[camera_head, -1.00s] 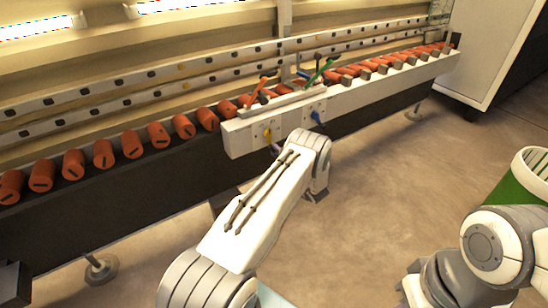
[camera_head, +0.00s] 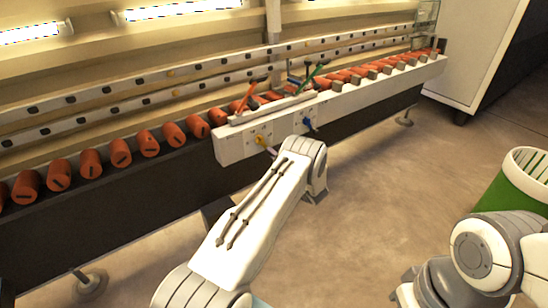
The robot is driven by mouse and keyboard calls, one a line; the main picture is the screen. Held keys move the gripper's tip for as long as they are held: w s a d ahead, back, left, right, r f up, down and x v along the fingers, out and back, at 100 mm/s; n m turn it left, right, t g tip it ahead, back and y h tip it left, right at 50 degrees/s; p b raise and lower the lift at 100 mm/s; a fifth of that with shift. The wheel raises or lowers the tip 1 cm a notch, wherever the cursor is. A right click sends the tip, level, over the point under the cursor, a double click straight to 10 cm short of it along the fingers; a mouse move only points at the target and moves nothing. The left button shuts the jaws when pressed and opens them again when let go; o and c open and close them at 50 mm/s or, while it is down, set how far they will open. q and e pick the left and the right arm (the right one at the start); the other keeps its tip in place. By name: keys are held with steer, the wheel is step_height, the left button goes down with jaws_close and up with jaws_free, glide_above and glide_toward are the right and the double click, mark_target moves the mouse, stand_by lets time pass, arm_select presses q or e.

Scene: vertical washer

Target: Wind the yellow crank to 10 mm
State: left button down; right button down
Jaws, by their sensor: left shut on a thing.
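The small yellow crank (camera_head: 261,140) sits on the front face of the white block (camera_head: 232,151) at the middle of the conveyor. My left arm reaches up to it from below. My left gripper (camera_head: 271,150) is at the crank, mostly hidden behind my own wrist, and is shut on it. The crank's handle end and any scale reading are too small or covered to make out. My right arm shows at the lower right, but its gripper is not in view.
A blue crank (camera_head: 308,125) is on the same block, just right of the yellow one. An orange lever (camera_head: 243,98) and a green lever (camera_head: 315,75) rise above it. Orange rollers (camera_head: 121,153) line the conveyor. A green bin (camera_head: 498,197) stands at the right on open floor.

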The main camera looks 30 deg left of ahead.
arm_select(q)
steer(key=shift+d, duration=0.1)
steer(key=c, duration=0.6)
jaws_free()
steer(key=p+v, duration=0.2)
steer(key=v, duration=0.8)
steer(key=shift+s+d+p, duration=0.15)
steer(key=shift+p, duration=0.2)
